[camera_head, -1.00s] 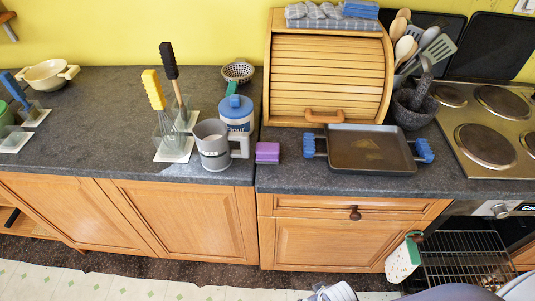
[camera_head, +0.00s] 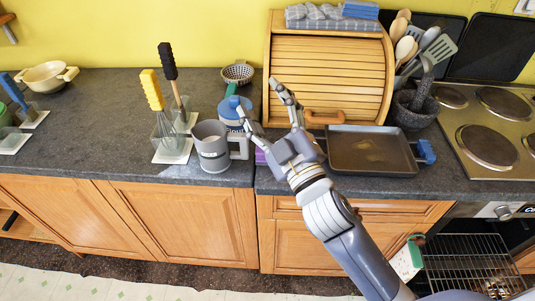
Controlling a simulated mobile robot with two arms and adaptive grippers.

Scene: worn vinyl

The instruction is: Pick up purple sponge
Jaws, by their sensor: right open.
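The purple sponge (camera_head: 260,156) lies on the dark countertop between the grey mug and the baking tray. Most of it is hidden behind my right gripper; only a small purple part shows at the gripper's left side. My right gripper (camera_head: 257,104) is open, its two fingers spread and pointing up and left in the picture, with nothing between them. It is over the counter, in front of the sponge and the bread box. I cannot tell its height above the counter. My left gripper is not in view.
A grey mug (camera_head: 211,148) stands just left of the sponge, with a blue-lidded flour jar (camera_head: 234,108) behind it. A baking tray (camera_head: 371,151) with blue handles lies to the right. A wooden bread box (camera_head: 331,70) stands behind. An oven rack (camera_head: 462,257) sticks out below.

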